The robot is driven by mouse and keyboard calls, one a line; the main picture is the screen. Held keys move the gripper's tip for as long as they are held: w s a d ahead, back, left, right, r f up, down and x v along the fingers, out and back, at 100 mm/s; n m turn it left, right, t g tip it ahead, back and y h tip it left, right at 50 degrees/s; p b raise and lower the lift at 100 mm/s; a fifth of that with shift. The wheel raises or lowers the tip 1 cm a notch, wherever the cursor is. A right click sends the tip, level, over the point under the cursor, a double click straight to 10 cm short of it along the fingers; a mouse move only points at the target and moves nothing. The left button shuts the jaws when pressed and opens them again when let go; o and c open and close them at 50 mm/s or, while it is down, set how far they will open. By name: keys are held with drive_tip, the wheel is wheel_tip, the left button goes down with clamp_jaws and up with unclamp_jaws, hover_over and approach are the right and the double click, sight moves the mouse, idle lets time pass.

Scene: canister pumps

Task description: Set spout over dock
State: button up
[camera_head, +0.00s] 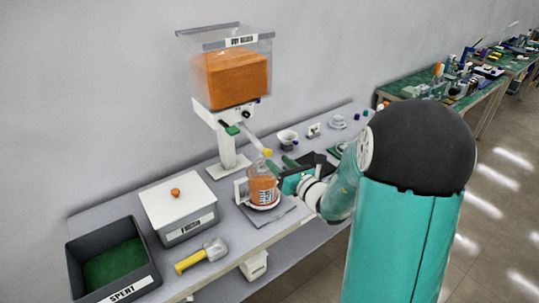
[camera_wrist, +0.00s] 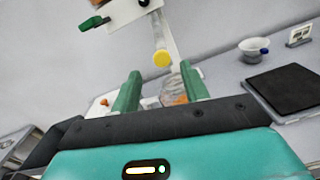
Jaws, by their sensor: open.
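A clear spout (camera_head: 257,143) with a yellow tip slants down to the right from the white stand of a hopper (camera_head: 231,79) filled with orange material. A clear canister (camera_head: 262,187) with orange contents and a label stands upright below and near the spout tip, on a grey dock plate (camera_head: 280,218) with a white bracket. My gripper (camera_wrist: 160,72) is open, its two green fingers apart. In the wrist view the yellow spout tip (camera_wrist: 161,58) shows between and beyond the fingertips, with the canister (camera_wrist: 174,90) lower down. Contact with either cannot be told.
A white lidded box (camera_head: 178,208), a yellow-handled scoop (camera_head: 202,256) and a dark bin marked SPENT (camera_head: 112,260) stand on the left of the bench. A white bowl (camera_head: 287,138) and a black pad (camera_wrist: 285,88) lie to the right. The wall is close behind.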

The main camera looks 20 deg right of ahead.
drive_tip(key=v, duration=0.5)
idle(0.3)
drive_tip(key=s+a+r+n+g+y, duration=0.25)
drive_tip(key=s+a+n+g, duration=0.35)
drive_tip(key=a+n, duration=0.4)
drive_tip(key=s+a+r+n+g+y, duration=0.1)
drive_tip(key=s+a+n+g+y, duration=0.2)
drive_tip(key=s+a+n+g, duration=0.55)
drive_tip(key=s+d+r+n+t+h, duration=0.2)
drive_tip(key=s+d+r+n+h, duration=0.2)
drive_tip(key=n, duration=1.3)
drive_tip(key=s+d+h, duration=0.1)
drive_tip(key=s+h, duration=0.2)
drive_tip(key=h, duration=0.3)
drive_tip(key=shift+s+d+t, duration=0.25)
drive_tip(key=shift+t, duration=0.1)
